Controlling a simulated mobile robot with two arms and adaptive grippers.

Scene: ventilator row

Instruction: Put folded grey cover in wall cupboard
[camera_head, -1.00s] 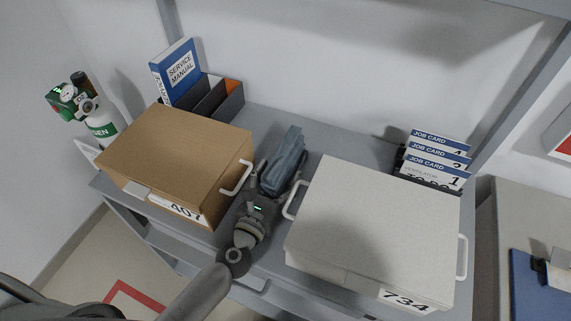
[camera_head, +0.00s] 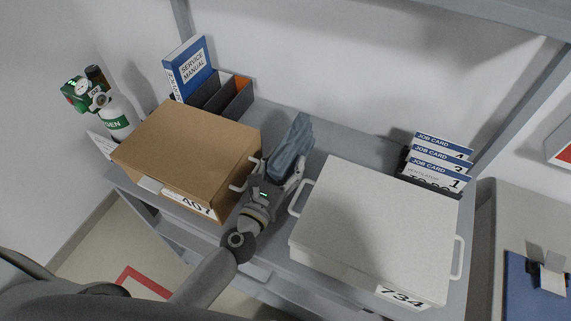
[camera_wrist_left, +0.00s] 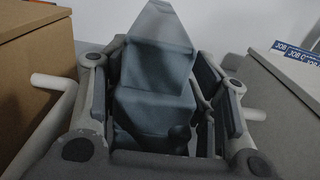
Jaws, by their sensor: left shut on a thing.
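The folded grey cover (camera_head: 291,148) is a blue-grey folded cloth standing up between two boxes on a grey shelf surface (camera_head: 341,139). My left gripper (camera_head: 277,180) is shut on the cover. In the left wrist view the cover (camera_wrist_left: 156,75) rises between the fingers of the left gripper (camera_wrist_left: 155,110), its lower part held between them. I cannot tell whether the cover touches the shelf. My right gripper is not in view. No cupboard door can be made out.
A brown box 407 (camera_head: 190,147) with a white handle stands close left of the gripper, a white box 734 (camera_head: 379,228) close right. Behind are a service manual (camera_head: 189,68), a dark organiser (camera_head: 227,94) and job cards (camera_head: 440,160). A gas cylinder (camera_head: 115,115) is far left.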

